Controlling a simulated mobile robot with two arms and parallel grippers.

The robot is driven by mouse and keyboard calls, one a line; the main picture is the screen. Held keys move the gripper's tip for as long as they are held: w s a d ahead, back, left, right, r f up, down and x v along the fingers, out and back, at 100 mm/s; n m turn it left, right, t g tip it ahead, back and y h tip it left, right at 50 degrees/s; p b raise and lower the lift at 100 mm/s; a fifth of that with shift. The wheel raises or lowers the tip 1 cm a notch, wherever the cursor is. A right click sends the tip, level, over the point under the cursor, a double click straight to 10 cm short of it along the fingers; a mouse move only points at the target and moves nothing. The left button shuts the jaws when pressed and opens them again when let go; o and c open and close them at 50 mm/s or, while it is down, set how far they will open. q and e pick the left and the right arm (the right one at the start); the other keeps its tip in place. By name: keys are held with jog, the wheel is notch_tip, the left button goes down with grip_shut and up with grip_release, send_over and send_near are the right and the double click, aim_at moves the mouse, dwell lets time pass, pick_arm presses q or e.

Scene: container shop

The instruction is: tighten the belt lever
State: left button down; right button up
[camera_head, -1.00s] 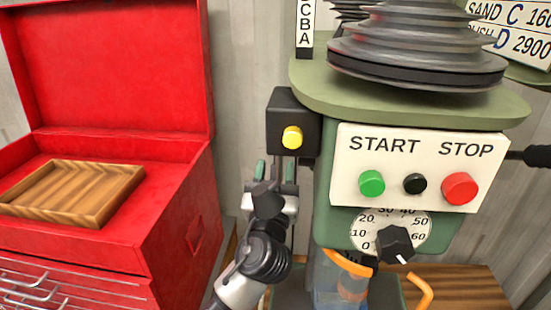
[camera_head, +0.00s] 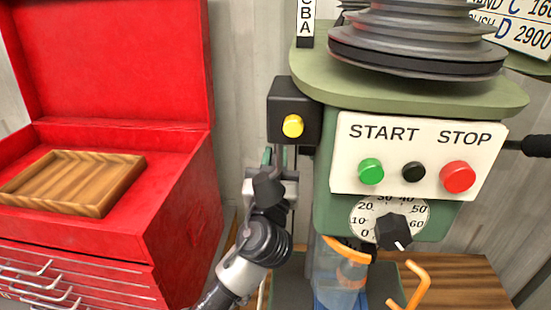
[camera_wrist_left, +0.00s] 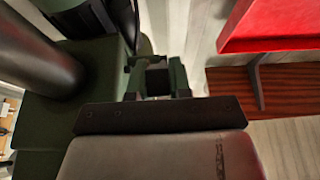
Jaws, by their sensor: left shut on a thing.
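The green drill press (camera_head: 420,100) stands at the centre right in the head view. My left gripper (camera_head: 272,160) is upright beside its left side, just under a black box with a yellow button (camera_head: 292,126). In the left wrist view its green fingertips (camera_wrist_left: 155,82) are closed on a small dark part between them. I take this part for the belt lever (camera_wrist_left: 156,76); most of it is hidden by the fingers. My right gripper is in neither view.
A red tool chest (camera_head: 170,190) with a wooden tray (camera_head: 75,180) stands at the left. The press front carries a START/STOP panel (camera_head: 420,190), a dial knob (camera_head: 393,232) and a clear guard (camera_head: 340,275) below. A narrow gap lies between chest and press.

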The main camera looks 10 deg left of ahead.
pick_arm(q)
jog(key=shift+s+r+g, duration=0.45)
jog(key=shift+r+g, duration=0.05)
jog(key=s+r+g+p, duration=0.1)
jog(key=s+r+g, duration=0.1)
jog(key=r+g, duration=0.1)
jog(key=shift+s, duration=0.2)
jog(key=c, duration=1)
grip_release()
jog(key=shift+f, duration=0.1)
jog(key=shift+c, duration=0.2)
